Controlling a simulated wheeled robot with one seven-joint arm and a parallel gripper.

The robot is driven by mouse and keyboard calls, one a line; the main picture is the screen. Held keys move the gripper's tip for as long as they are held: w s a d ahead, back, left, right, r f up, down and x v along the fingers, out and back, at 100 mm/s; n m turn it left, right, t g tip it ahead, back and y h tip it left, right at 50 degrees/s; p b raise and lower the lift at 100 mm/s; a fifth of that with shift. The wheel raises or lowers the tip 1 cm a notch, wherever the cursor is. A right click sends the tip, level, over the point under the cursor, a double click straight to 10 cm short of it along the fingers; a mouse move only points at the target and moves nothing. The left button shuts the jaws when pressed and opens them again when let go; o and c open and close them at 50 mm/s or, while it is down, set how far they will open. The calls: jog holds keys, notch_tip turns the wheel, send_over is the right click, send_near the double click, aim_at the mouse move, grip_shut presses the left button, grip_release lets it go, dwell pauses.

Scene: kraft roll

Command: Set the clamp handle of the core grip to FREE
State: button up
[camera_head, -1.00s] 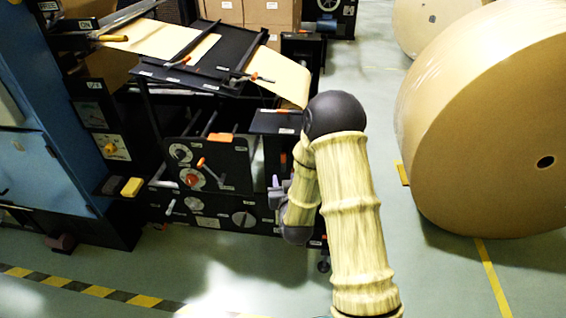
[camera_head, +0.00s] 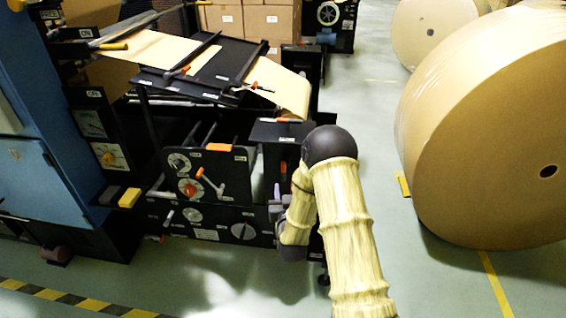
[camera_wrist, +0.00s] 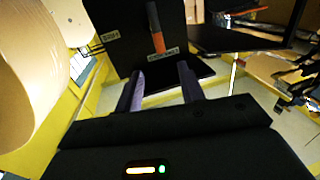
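A handle with a black shaft and an orange-red grip (camera_wrist: 158,42) hangs on a black panel (camera_wrist: 125,15) in the wrist view. Its lower end points down at a small white label (camera_wrist: 163,55); another label (camera_wrist: 110,36) is to its left. I cannot surely read either. My gripper (camera_wrist: 160,74) is open, with its two purple-grey fingers apart and nothing between them. The handle is ahead of the fingertips, just above the gap, and looks untouched. In the head view my gripper (camera_head: 278,207) is beside the machine's right end, partly hidden by my arm.
A large brown paper roll (camera_head: 490,140) stands on the right. The machine's front has dials and an orange-knobbed crank (camera_head: 210,180). A black shelf (camera_wrist: 235,38) juts out right of the handle in the wrist view. The floor in front is clear.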

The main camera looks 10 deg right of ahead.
aim_at(283, 167)
jog(key=w, duration=0.4)
jog(key=w+d, duration=0.1)
jog(key=w, duration=0.9)
jog(key=shift+d, duration=0.35)
grip_shut()
